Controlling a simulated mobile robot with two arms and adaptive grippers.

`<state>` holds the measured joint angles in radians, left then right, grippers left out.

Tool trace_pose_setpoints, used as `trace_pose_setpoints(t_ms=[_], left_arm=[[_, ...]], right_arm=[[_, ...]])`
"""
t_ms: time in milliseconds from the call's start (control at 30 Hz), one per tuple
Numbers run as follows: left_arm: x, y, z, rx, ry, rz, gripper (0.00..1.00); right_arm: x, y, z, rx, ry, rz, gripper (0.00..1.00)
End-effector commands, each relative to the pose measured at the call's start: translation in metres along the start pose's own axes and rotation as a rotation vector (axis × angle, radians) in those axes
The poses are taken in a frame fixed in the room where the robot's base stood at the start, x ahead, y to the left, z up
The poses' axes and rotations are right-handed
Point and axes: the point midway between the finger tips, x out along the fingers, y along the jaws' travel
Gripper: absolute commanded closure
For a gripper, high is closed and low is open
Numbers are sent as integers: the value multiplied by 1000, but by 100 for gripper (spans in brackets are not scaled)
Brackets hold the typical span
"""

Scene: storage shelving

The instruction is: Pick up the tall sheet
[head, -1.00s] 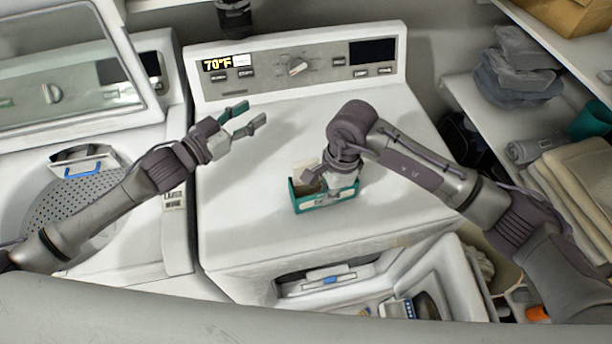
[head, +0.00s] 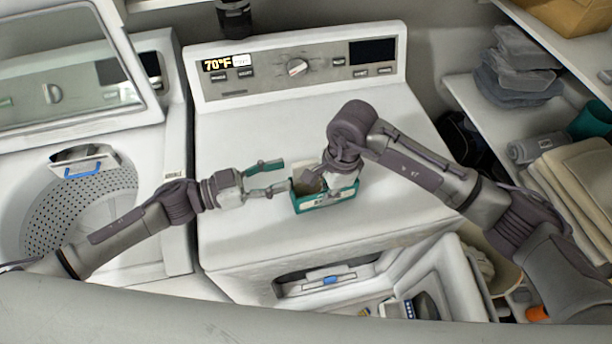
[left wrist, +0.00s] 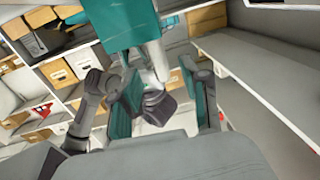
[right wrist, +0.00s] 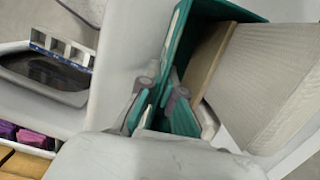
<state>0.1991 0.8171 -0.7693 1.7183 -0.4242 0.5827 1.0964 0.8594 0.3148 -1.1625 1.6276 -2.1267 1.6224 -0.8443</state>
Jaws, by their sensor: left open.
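A small teal box (head: 322,200) sits on top of the white dryer, with a pale sheet (head: 296,172) standing above its rim. In the right wrist view a broad pale ribbed sheet (right wrist: 270,85) and a brown edge stand inside the teal box (right wrist: 178,35). My left gripper (head: 276,178) is open and empty just left of the box, fingers pointing at it. Its fingers (left wrist: 165,105) are spread in the left wrist view. My right gripper (right wrist: 160,98) appears closed on the box wall; in the head view its wrist partly hides the box.
The dryer top (head: 270,130) is clear around the box. A washer with an open lid (head: 70,70) stands at the left. The dryer's control panel (head: 300,68) rises at the back.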

Motion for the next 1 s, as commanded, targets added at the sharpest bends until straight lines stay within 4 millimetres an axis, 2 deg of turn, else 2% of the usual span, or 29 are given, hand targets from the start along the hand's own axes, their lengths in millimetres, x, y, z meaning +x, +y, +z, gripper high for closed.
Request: trace_pose_setpoints(t_ms=[400, 667, 767, 933, 967, 1000], left_arm=[[50, 0, 1, 0, 1, -1, 54], [54, -1, 2, 0, -1, -2, 54], [53, 0, 2, 0, -1, -2, 67], [53, 0, 2, 0, -1, -2, 95], [53, 0, 2, 0, -1, -2, 100], [53, 0, 2, 0, -1, -2, 100]], right_arm=[[0, 0, 0, 0, 0, 0, 100], [0, 0, 0, 0, 0, 0, 100], [0, 0, 0, 0, 0, 0, 100], [0, 0, 0, 0, 0, 0, 100], [0, 0, 0, 0, 0, 0, 100], [0, 0, 0, 0, 0, 0, 100]])
